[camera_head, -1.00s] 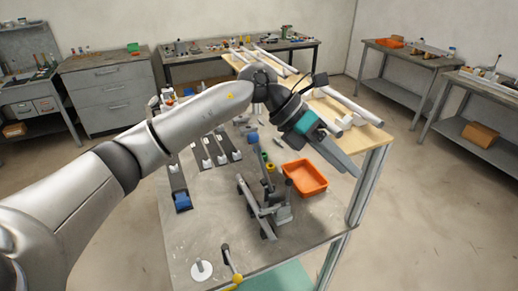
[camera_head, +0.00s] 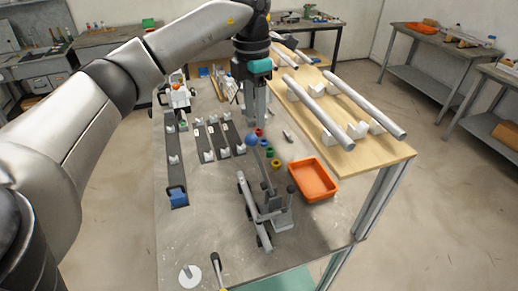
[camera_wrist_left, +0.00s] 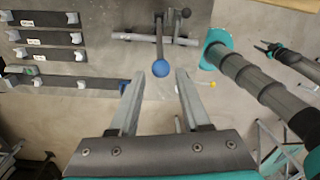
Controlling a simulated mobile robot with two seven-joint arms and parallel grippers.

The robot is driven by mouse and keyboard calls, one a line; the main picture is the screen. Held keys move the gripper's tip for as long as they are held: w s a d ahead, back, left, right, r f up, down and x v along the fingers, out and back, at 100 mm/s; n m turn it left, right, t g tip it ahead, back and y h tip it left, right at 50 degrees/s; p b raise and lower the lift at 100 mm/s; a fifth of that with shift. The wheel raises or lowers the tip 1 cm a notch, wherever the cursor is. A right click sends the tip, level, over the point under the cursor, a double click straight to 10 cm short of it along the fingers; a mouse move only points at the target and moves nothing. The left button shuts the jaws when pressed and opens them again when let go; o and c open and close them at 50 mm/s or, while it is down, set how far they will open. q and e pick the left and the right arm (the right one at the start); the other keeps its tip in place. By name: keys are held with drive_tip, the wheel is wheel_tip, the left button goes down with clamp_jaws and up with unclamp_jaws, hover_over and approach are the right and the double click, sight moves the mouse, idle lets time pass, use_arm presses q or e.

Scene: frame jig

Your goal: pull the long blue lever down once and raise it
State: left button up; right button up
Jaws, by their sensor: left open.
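The long lever has a blue ball knob (camera_head: 252,140) at its end and a grey shaft rising from a metal clamp-like base (camera_head: 270,213). In the left wrist view the knob (camera_wrist_left: 160,68) lies in line with the gap between my fingertips, with the shaft (camera_wrist_left: 159,40) beyond it. My left gripper (camera_head: 254,118) is open, points down and is empty, just above and behind the knob in the head view. Contact with the knob cannot be made out. A dark, teal-marked gripper (camera_wrist_left: 262,47), apparently my right one, shows small at the wrist view's right edge. It is absent from the head view.
An orange tray (camera_head: 313,180) stands right of the lever base. Small coloured rings (camera_head: 270,152) lie beside the lever. Black strips with white blocks (camera_head: 222,138) lie left. A wooden board (camera_head: 340,110) carries grey pipes at the right.

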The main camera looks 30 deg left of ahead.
use_arm(q)
hover_over(257, 153)
drive_tip(key=f, duration=0.4)
drive_tip(key=shift+w+a, duration=0.25)
drive_tip(key=shift+a, duration=0.15)
drive_tip(key=f+p, duration=0.1)
drive_tip(key=f, duration=0.6)
drive_tip(key=shift+d+f, duration=0.1)
drive_tip(key=shift+d, duration=0.1)
drive_tip(key=shift+f, duration=0.4)
clamp_jaws()
use_arm(e)
drive_tip(key=shift+r, duration=0.8)
drive_tip(key=shift+w, duration=0.1)
